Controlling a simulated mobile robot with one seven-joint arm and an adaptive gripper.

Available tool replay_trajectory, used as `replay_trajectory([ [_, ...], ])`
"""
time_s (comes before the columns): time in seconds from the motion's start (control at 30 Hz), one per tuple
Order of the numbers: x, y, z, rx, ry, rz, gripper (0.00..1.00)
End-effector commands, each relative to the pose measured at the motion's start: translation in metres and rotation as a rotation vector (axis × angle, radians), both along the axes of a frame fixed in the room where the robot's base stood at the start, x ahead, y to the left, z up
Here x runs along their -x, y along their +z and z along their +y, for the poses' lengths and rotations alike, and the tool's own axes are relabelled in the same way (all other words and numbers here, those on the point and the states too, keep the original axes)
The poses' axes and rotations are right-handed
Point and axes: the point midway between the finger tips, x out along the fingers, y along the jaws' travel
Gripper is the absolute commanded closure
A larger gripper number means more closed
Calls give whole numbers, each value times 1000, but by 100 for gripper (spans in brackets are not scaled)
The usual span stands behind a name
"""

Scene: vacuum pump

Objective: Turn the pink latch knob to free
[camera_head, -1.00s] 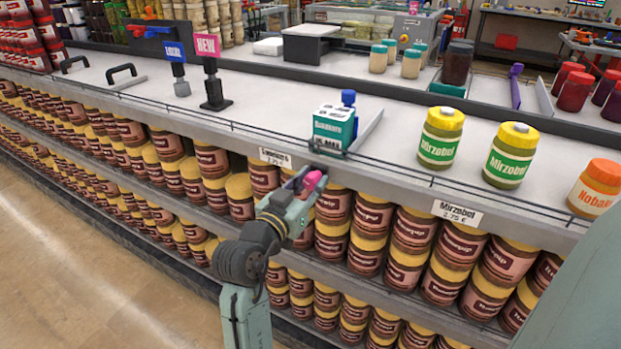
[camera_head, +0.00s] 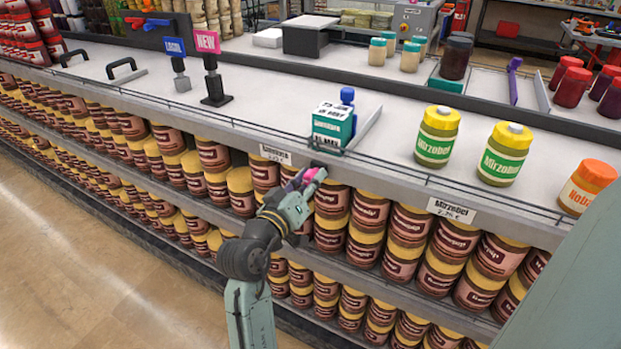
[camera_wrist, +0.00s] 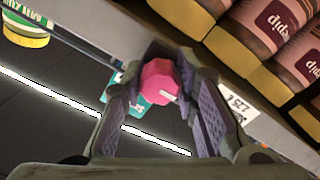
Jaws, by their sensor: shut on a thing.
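The pink latch knob (camera_head: 309,174) is at the front edge of the shelf, just below the teal-and-white box. In the camera_head view the fingers of my gripper (camera_head: 303,183) partly cover it. In the camera_wrist view the faceted pink knob (camera_wrist: 158,78) sits between the two ridged finger pads, with a short white mark on its face. My gripper (camera_wrist: 168,68) is shut on the knob. The latch behind the knob is hidden, so I cannot tell its position.
Rows of brown jars (camera_head: 367,207) fill the shelves below, close beside my gripper. The floor (camera_head: 60,260) is clear at left.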

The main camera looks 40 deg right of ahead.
Motion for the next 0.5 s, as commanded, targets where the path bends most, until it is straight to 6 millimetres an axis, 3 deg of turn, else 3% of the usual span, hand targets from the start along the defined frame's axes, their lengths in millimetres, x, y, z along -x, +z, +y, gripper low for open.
replay_trajectory([
  [0.33, 0, -1, 0, -1, 0, 2, 100],
  [0.37, 0, -1, 0, -1, 0, 2, 71],
  [0.5, 0, -1, 0, 0, -1, 2, 62],
])
